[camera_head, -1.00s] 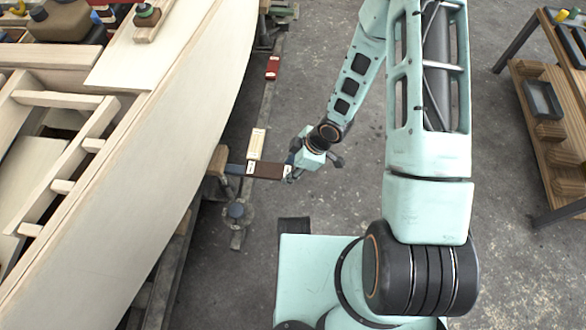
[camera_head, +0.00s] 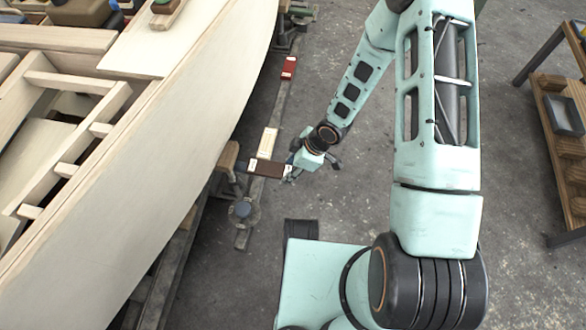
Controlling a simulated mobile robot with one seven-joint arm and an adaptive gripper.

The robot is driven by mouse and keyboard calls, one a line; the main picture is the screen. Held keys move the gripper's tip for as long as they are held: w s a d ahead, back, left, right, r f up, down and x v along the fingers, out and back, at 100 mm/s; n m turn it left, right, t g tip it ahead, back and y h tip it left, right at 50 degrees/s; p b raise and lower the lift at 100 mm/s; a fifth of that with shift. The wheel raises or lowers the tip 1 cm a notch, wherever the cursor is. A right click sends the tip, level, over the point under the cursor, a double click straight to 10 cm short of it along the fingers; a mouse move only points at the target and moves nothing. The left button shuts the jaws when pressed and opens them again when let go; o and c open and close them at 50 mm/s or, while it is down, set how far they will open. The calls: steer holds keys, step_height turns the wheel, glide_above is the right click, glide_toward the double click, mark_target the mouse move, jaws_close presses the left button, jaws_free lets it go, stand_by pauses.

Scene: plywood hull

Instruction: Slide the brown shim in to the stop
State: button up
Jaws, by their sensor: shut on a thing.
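The brown shim (camera_head: 270,169) is a short dark bar with a pale label near its left end. It lies across the picture beside the hull, pointing left toward a wooden block (camera_head: 228,157) under the hull's edge. A dark blue-grey piece (camera_head: 243,166) shows between the block and the shim; whether the shim touches it is too small to tell. My gripper (camera_head: 291,171) is shut on the shim's right end. The fingertips are small and partly hidden by the wrist. The stop itself cannot be made out.
A cream shim (camera_head: 268,140) sits just behind the brown one, and a red shim (camera_head: 289,67) lies farther back on the rail. The pale hull (camera_head: 150,150) fills the left. A wooden rack (camera_head: 560,120) stands at the right. The floor between is clear.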

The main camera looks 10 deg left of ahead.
mark_target(282, 165)
steer(key=shift+w+a+f+b, duration=0.3)
steer(key=shift+a+f+b, duration=0.15)
steer(key=shift+a+f, duration=0.15)
steer(key=shift+w+a+f+b, duration=0.35)
steer(key=shift+a+f+b, duration=0.1)
steer(key=shift+a+f, duration=0.2)
steer(key=shift+w+a+f+b, duration=0.3)
steer(key=shift+a+f+b, duration=0.15)
steer(key=shift+a+f, duration=0.15)
steer(key=shift+w+a, duration=0.2)
steer(key=shift+a, duration=2.45)
steer(key=shift+w+a, duration=0.2)
steer(key=shift+a, duration=2.4)
steer(key=o, duration=1.3)
steer(key=shift+p+v, duration=2)
steer(key=shift+v, duration=0.75)
